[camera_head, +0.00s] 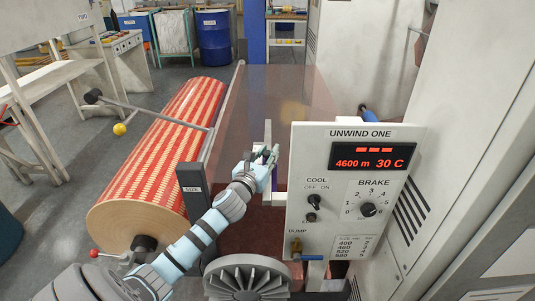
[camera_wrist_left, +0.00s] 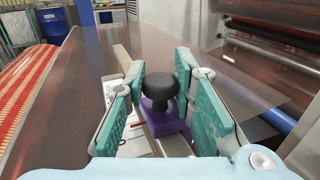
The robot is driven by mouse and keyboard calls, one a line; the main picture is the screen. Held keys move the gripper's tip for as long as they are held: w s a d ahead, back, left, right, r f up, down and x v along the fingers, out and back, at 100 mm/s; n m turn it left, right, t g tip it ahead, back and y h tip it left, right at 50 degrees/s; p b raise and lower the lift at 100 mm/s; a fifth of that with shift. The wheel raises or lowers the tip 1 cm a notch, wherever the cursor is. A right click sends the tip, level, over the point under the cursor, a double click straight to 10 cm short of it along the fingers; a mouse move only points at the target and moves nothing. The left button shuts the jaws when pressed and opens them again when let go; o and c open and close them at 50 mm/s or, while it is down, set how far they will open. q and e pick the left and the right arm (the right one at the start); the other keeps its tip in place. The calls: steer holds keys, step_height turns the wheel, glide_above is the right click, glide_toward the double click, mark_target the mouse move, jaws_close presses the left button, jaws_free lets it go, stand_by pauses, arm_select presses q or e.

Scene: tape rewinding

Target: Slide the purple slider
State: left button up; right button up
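The purple slider (camera_wrist_left: 164,123) shows in the left wrist view as a purple block with a black round knob (camera_wrist_left: 161,88) on top. It sits on a pale rail. My left gripper (camera_wrist_left: 160,92) is open, with one teal finger on each side of the knob and a visible gap at each side. In the head view my left gripper (camera_head: 266,160) is beside the left edge of the control panel. A bit of purple shows by it, mostly hidden by the gripper and the panel. My right gripper is in neither view.
The "UNWIND ONE" panel (camera_head: 330,220) stands just right of my left gripper. A large red and cream roll (camera_head: 160,150) lies to the left. A translucent brownish sheet (camera_head: 285,95) spans behind the gripper. A blue bar (camera_wrist_left: 277,120) shows at right.

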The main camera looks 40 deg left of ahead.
arm_select(q)
jaws_close()
steer(key=shift+w+a+r, duration=0.1)
steer(key=shift+a+r, duration=0.05)
steer(key=shift+w+a+p, duration=0.55)
steer(key=shift+w+p, duration=0.1)
steer(key=shift+w, duration=0.15)
steer(key=shift+w+a+f, duration=0.15)
steer(key=shift+w+f, duration=0.1)
steer(key=shift+s+r, duration=0.1)
steer(key=o, duration=0.8)
jaws_free()
steer(key=shift+d, duration=0.2)
steer(key=shift+o, duration=0.2)
steer(key=shift+a, duration=0.1)
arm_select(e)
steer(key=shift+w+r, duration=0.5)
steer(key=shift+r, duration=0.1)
